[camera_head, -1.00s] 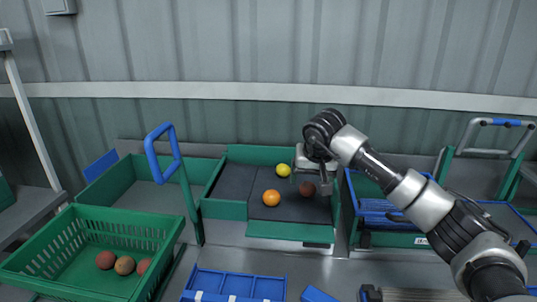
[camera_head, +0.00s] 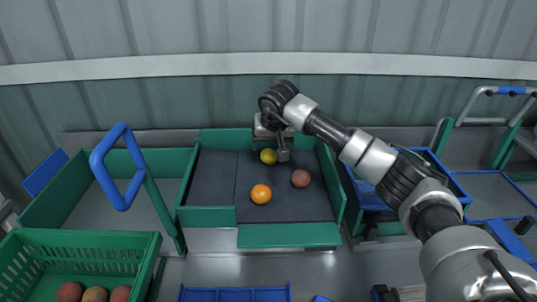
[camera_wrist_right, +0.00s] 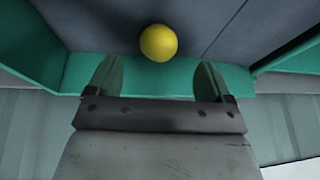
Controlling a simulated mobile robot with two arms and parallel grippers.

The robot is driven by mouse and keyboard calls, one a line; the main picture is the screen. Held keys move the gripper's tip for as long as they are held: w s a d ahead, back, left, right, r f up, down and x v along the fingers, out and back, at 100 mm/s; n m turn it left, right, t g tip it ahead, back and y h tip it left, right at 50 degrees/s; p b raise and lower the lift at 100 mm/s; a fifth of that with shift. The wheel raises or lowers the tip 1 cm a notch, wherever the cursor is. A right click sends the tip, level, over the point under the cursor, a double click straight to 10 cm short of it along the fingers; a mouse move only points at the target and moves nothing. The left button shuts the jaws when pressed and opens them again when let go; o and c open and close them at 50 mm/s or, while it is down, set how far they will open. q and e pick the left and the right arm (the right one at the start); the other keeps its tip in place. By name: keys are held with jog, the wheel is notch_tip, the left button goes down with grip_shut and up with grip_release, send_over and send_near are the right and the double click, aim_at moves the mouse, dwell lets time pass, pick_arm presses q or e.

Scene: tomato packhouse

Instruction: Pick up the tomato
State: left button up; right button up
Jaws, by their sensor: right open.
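Three round fruits lie on the dark mat of a green-walled sorting tray (camera_head: 290,236). They are a yellow one (camera_head: 268,156) at the back, an orange one (camera_head: 261,194) nearer the front, and a dull red one (camera_head: 301,178) to the right. My right gripper (camera_head: 278,153) is over the back of the tray, close to the yellow fruit and partly in front of it. In the right wrist view the open, empty fingers (camera_wrist_right: 157,75) point toward the yellow fruit (camera_wrist_right: 158,43), which lies just past the fingertips, roughly centred between them. My left gripper is not in view.
A green slatted crate (camera_head: 85,241) at the front left holds several reddish fruits. A blue-padded handle (camera_head: 111,166) rises left of the tray. A blue divided box (camera_head: 235,294) lies in front. Blue-edged trays stand at the right.

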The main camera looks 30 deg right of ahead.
aim_at(270, 152)
jog(key=p+x, duration=0.1)
jog(key=x, duration=0.4)
jog(key=shift+d+f+p, duration=0.15)
jog(key=shift+f+p, duration=0.2)
jog(key=shift+f, duration=0.05)
jog(key=shift+w+f, duration=0.15)
jog(key=c, duration=0.8)
